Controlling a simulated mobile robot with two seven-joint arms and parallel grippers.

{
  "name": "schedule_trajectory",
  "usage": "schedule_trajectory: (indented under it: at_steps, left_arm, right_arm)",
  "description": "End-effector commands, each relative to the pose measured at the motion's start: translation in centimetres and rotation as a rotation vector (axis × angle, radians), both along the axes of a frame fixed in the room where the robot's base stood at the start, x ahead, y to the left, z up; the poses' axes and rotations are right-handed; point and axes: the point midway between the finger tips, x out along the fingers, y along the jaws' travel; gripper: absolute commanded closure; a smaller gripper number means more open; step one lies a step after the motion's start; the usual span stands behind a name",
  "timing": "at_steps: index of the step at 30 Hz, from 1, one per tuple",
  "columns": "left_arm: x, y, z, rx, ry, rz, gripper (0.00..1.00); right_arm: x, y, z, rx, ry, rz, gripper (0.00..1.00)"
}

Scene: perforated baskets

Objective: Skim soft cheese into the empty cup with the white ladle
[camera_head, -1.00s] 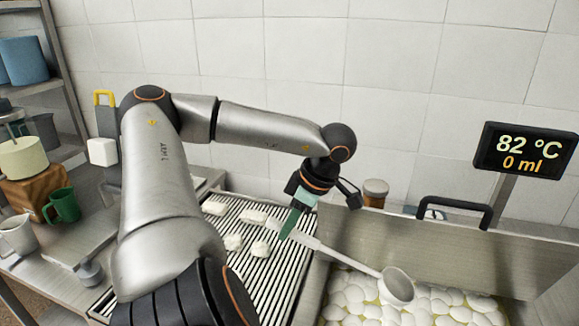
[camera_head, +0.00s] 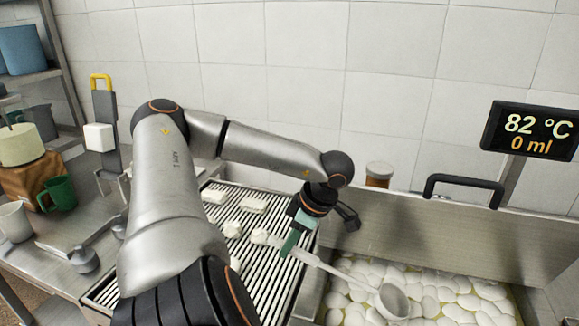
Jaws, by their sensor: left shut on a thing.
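My left gripper (camera_head: 291,241) is shut on the handle of the white ladle (camera_head: 338,270), above the right part of a slatted rack. The ladle slants down to the right. Its round bowl lies over the white pieces of soft cheese (camera_head: 455,285) in the steel vat (camera_head: 400,232); whether it touches them I cannot tell. A white cup (camera_head: 15,222) and a green mug (camera_head: 60,192) stand upright at the far left. I cannot tell whether either is empty. My right gripper is not in view.
The slatted rack (camera_head: 270,285) left of the vat carries several white lumps. A black handle (camera_head: 463,180) rises behind the vat wall. A display (camera_head: 530,132) reads 82 °C and 0 ml. A brown jar (camera_head: 378,175) stands at the back. My left arm hides part of the counter.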

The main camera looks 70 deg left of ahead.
Motion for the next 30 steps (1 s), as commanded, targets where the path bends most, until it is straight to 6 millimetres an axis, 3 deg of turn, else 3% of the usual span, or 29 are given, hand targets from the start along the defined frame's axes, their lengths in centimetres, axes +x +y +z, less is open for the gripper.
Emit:
schedule_trajectory:
  at_steps: [3,12,30]
  left_arm:
    - [0.0,0.0,-1.6,-0.001,0.001,0.0,1.0]
    - [0.0,0.0,-4.1,-0.002,0.0,-0.001,1.0]
    - [0.0,0.0,-4.8,-0.001,-0.001,0.0,1.0]
  right_arm:
    - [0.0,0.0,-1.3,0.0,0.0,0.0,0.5]
    - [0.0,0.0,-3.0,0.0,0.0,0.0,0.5]
    - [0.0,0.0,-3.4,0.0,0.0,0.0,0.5]
